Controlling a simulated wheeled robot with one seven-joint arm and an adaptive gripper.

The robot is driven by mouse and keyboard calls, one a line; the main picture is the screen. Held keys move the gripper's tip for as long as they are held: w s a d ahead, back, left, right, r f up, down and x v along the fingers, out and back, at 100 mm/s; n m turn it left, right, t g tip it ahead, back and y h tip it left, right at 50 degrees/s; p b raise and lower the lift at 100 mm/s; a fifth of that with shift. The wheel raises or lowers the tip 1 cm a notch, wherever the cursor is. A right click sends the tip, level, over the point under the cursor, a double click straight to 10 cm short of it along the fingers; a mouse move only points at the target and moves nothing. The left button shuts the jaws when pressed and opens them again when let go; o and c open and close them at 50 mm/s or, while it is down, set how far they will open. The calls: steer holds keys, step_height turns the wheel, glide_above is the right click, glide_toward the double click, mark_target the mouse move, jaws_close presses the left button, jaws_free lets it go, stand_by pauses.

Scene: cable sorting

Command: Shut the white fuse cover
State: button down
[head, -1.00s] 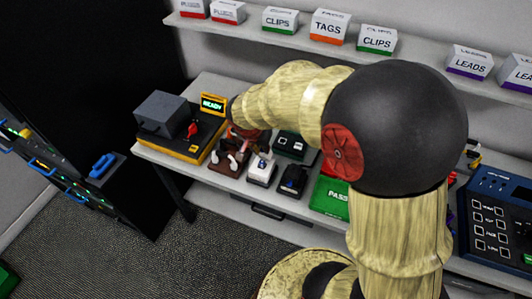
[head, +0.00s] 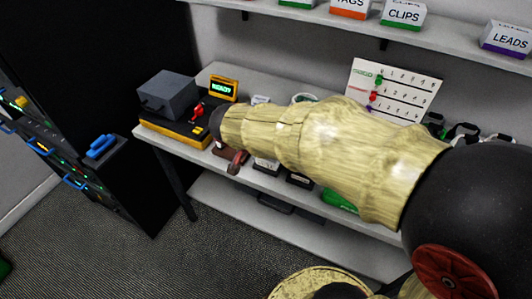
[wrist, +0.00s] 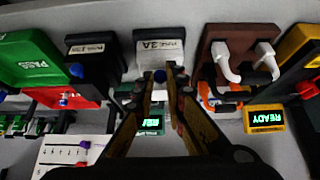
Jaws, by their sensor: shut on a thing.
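The white fuse block (wrist: 160,48), with a label reading 3A, is at the top centre of the wrist view. In the head view the white block (head: 265,165) is partly hidden under my arm. The fingers hide much of that part, and the cover's exact angle cannot be told.
A black fuse block (wrist: 95,48) stands close on one side, and a brown block with white levers (wrist: 240,60) on the other. A green and red PASS case (wrist: 32,62) lies beyond the black block. A yellow tester (head: 180,135) with a READY display stands at the bench's left end.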

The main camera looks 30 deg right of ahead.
steer(key=shift+s+a+f+t+h+b, duration=0.15)
steer(key=shift+a+f+t+h+b, duration=0.15)
steer(key=shift+f+b, duration=0.25)
steer(key=shift+s+a+f+t+h+b, duration=0.15)
steer(key=shift+f+t+h+b, duration=0.05)
steer(key=shift+f+h+b, duration=0.3)
steer(key=shift+s+a+f+t+h+b, duration=0.2)
steer(key=shift+f+t+h+b, duration=0.1)
steer(key=shift+f+t+h, duration=0.25)
steer(key=shift+s+f+t+h, duration=0.15)
steer(key=shift+f+t+h, duration=0.2)
steer(key=shift+f+h, duration=0.3)
steer(key=shift+f, duration=0.35)
steer(key=c, duration=2.5)
jaws_free()
steer(key=shift+w, duration=0.2)
steer(key=shift+o, duration=0.5)
steer(key=shift+s+r, duration=0.15)
steer(key=o, duration=0.6)
steer(key=shift+r, duration=0.2)
steer(key=v, duration=1.2)
steer(key=shift+f, duration=0.15)
